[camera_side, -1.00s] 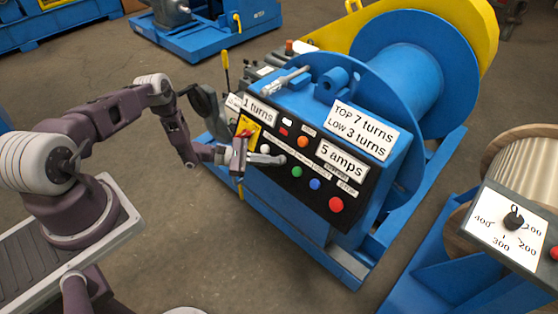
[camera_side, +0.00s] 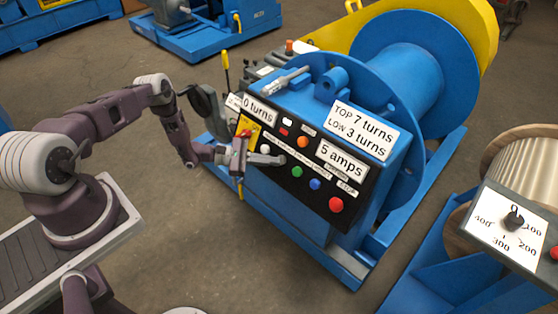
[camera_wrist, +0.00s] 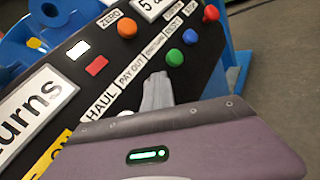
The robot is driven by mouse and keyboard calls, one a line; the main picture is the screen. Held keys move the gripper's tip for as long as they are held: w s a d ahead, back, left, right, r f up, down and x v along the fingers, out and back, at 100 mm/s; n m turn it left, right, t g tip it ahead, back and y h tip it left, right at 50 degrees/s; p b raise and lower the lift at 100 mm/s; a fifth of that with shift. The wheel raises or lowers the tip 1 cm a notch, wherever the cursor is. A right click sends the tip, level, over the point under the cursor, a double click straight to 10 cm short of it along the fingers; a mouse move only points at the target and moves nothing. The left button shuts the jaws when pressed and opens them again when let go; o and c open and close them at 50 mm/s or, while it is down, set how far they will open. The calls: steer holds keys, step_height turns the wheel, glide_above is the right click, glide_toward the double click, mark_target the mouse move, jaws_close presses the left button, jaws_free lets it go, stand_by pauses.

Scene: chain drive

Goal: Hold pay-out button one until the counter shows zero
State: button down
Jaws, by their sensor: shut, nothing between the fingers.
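The black control panel (camera_side: 318,184) is on the front of the blue winch. The counter (camera_side: 258,109) at its upper left reads "0 turns" in the side view. My gripper (camera_side: 281,160) is shut and empty, its fingertips against or very close to the panel in the button row. In the wrist view, my gripper (camera_wrist: 158,84) reaches the panel by the "PAY OUT" label (camera_wrist: 132,72). The button under the fingertips is hidden, so I cannot see whether it is pressed. A white button (camera_side: 265,148) shows just left of the fingertips, near "HAUL".
Green (camera_side: 297,172), blue (camera_side: 315,184) and red (camera_side: 336,204) buttons sit right of my fingertips, with an orange button (camera_side: 302,142) above. Signs read "TOP 7 turns, Low 3 turns" (camera_side: 364,129) and "5 amps" (camera_side: 342,158). A yellow-handled lever (camera_side: 226,70) stands behind my wrist.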

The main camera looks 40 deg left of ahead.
steer(key=shift+s+r, duration=0.4)
steer(key=shift+s, duration=0.5)
steer(key=shift+s+r, duration=0.35)
steer(key=shift+s, duration=0.35)
steer(key=shift+s+r, duration=0.4)
steer(key=shift+s, duration=0.35)
steer(key=shift+s+r, duration=0.35)
steer(key=shift+s, duration=0.35)
steer(key=shift+r, duration=0.1)
